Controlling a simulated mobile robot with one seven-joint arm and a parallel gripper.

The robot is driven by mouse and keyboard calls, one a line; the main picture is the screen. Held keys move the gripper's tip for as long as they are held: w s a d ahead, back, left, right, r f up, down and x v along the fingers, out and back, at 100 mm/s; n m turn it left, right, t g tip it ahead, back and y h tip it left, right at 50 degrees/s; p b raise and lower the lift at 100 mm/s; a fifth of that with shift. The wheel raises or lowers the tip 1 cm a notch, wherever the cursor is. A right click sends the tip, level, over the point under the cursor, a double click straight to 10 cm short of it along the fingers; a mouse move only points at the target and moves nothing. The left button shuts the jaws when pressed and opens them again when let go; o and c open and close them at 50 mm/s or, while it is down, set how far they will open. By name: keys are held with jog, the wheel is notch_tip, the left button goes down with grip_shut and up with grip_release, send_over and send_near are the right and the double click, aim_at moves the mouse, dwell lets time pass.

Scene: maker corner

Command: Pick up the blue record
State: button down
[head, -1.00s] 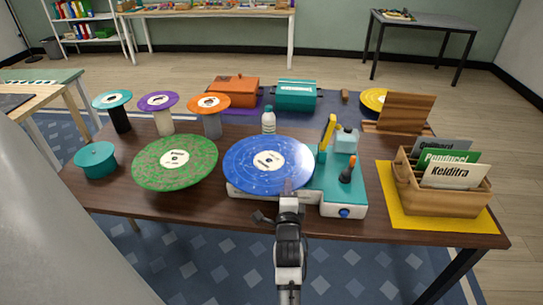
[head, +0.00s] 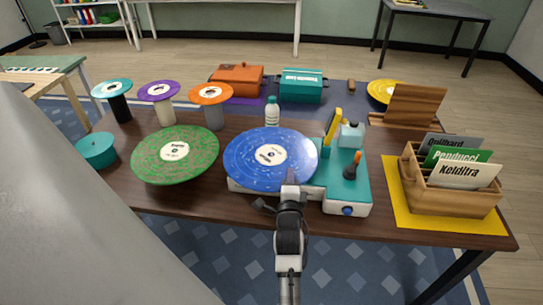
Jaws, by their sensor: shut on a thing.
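The blue record (head: 255,172) is a speckled blue disc with a white label, in the middle of the head view. It lies over the left part of a teal and white turntable (head: 347,190). My gripper (head: 291,184) is at the record's near right edge and is shut on its rim. My gripper's fingertips are small and partly hidden against the record. I cannot tell whether the record touches the turntable.
A green record (head: 175,157) is close on the left, near a teal round box (head: 97,150). A wooden crate (head: 452,200) of sleeves stands on a yellow mat (head: 402,215) at right. A bottle (head: 272,112) stands just behind the blue record.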

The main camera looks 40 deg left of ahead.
jog(key=shift+r, duration=0.15)
notch_tip(320, 180, up, 20)
jog(key=b, duration=0.2)
dwell(0.3)
jog(key=c, duration=2.1)
grip_release()
jog(key=shift+f, duration=0.2)
grip_shut()
